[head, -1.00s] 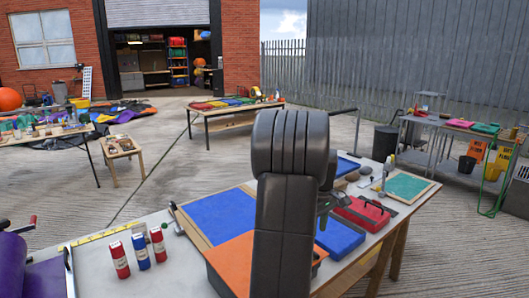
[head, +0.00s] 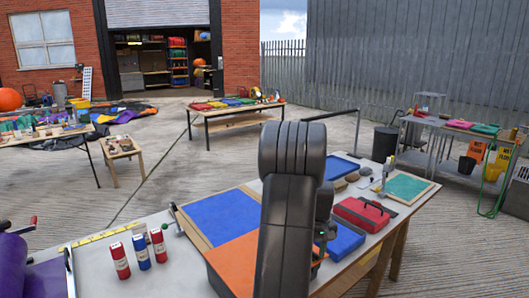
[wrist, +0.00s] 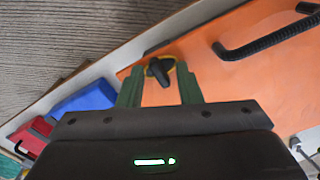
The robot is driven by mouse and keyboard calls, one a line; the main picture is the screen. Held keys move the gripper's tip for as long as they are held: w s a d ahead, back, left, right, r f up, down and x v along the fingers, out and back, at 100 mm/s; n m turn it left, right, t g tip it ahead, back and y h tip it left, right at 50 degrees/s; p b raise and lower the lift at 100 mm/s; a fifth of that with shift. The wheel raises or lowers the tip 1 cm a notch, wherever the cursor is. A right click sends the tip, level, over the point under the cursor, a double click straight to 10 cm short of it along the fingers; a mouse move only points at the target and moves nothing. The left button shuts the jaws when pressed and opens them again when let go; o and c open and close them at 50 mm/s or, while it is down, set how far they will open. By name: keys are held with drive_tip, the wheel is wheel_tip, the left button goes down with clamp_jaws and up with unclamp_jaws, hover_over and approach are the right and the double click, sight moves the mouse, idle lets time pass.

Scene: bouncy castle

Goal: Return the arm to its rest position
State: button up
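My arm (head: 288,215) rises in front of the worktable in the head view and hides part of it. My gripper is mostly hidden behind the arm there. In the wrist view my gripper (wrist: 160,88) shows two green fingers standing apart, so it is open. A small black and yellow item (wrist: 160,70) shows between and beyond the fingertips, over the orange sheet (wrist: 225,65). I cannot tell how far it is from the fingers. No finger visibly closes on it.
The worktable (head: 95,262) carries a blue sheet (head: 220,215), a blue tray (head: 342,243), a red case (head: 362,212), a green board (head: 408,187) and red and blue cans (head: 141,251). A black curved handle (wrist: 268,38) crosses the orange sheet.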

drive_tip(key=m, duration=1)
drive_tip(key=shift+m, duration=1.6)
drive_tip(key=shift+r, duration=0.1)
